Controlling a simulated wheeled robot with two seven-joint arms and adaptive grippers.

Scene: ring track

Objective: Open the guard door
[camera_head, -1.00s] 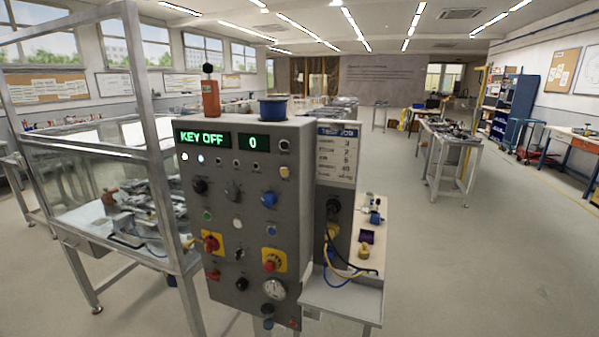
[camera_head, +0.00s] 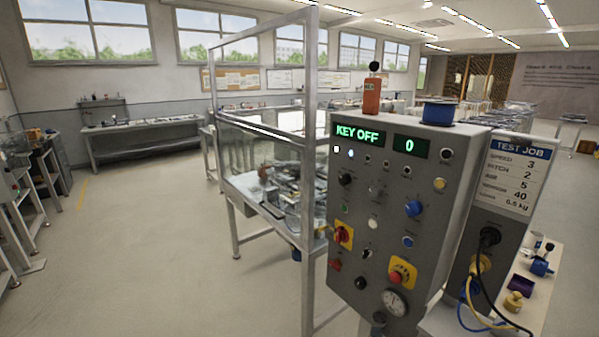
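The guard is a clear-panelled enclosure with a grey metal frame (camera_head: 311,110), left of the control panel. Its clear panel (camera_head: 262,150) stands in the frame above a machine bed (camera_head: 285,195) with metal parts. I cannot tell which panel is the door, nor make out a handle; the control cabinet hides part of the right side. The grey control panel (camera_head: 385,225) stands close in front, its display (camera_head: 360,136) reading "KEY OFF" and "0". Neither of my grippers is in view.
The floor (camera_head: 150,240) left of the enclosure is clear. A workbench (camera_head: 150,135) stands along the back wall, and other equipment (camera_head: 25,185) at the left edge. A small side table (camera_head: 540,290) with a blue part and cables is at the right.

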